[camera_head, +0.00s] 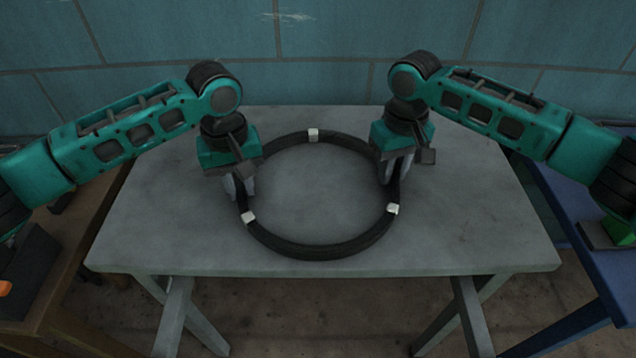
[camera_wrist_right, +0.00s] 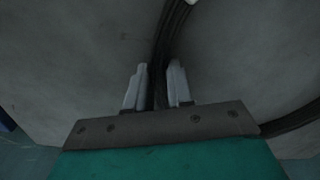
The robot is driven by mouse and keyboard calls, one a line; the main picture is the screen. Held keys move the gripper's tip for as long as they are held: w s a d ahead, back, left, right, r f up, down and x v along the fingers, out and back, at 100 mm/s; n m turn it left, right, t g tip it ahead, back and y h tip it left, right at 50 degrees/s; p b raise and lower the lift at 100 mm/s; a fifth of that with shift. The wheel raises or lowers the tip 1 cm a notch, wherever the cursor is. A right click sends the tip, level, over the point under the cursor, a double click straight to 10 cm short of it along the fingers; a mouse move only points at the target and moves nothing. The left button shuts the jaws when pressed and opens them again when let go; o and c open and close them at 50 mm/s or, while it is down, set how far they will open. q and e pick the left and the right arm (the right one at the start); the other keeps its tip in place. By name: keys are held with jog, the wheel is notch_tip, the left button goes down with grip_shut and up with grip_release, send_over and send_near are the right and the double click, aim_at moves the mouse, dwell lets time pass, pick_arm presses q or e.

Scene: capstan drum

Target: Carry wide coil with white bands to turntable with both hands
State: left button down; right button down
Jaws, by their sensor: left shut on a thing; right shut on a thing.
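The wide coil (camera_head: 320,250) is a large black ring with three white bands, seen on or just above the grey table in the head view. My left gripper (camera_head: 244,190) is shut on the coil's left side, above the lower left white band. My right gripper (camera_head: 388,172) is shut on the coil's right side, above the lower right band. In the right wrist view the coil's dark strands (camera_wrist_right: 168,45) run between the two pale fingers (camera_wrist_right: 158,88). No turntable can be made out in these views.
The grey table (camera_head: 470,220) is bare around the coil. A brown bench (camera_head: 85,240) stands at the left with a dark box (camera_head: 28,268) on it. A blue table (camera_head: 575,225) stands at the right. A teal panelled wall (camera_head: 330,40) is behind.

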pick_arm(q)
jog(key=shift+w+a+r, duration=0.1)
jog(key=shift+w+a, duration=0.05)
jog(key=shift+a, duration=0.05)
pick_arm(e)
jog(key=shift+w+d+r, duration=0.1)
jog(key=shift+d+r, duration=0.05)
pick_arm(q)
jog(key=shift+r, duration=0.1)
pick_arm(e)
jog(key=shift+r, duration=0.1)
